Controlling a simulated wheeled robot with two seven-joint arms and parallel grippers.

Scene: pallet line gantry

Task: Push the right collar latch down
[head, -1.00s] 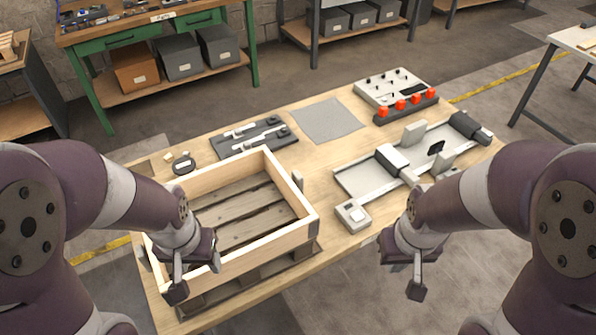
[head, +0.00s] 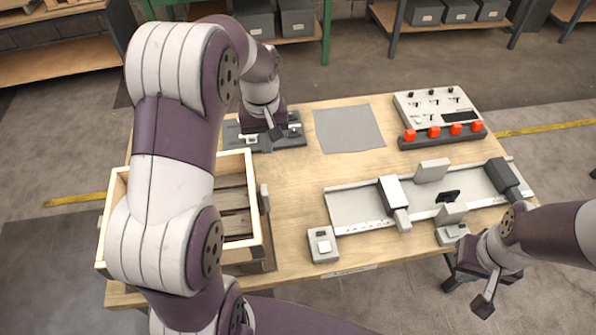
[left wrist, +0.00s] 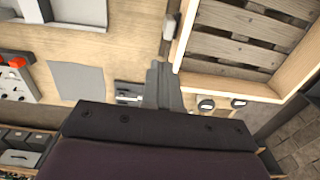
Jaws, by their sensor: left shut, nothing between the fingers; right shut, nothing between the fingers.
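The wooden pallet collar (head: 259,230) sits on a pallet at the table's left, partly hidden behind my left arm. Its right latch (head: 264,198) is a small grey piece on the outside of the right wall, standing up near the rim. In the left wrist view, the latch (left wrist: 168,28) shows beside the collar wall (left wrist: 187,30). My left gripper (head: 271,124) is shut and empty, beyond the collar's far right corner, over the dark fixture; its fingers also show in the left wrist view (left wrist: 162,76), apart from the latch. My right gripper (head: 483,304) is shut and empty off the table's front edge.
The dark fixture (head: 290,138) lies behind the collar. A grey mat (head: 348,128), a control box with red buttons (head: 440,118) and a rail unit (head: 355,207) stand to the right. Bare tabletop (head: 295,190) lies right of the latch.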

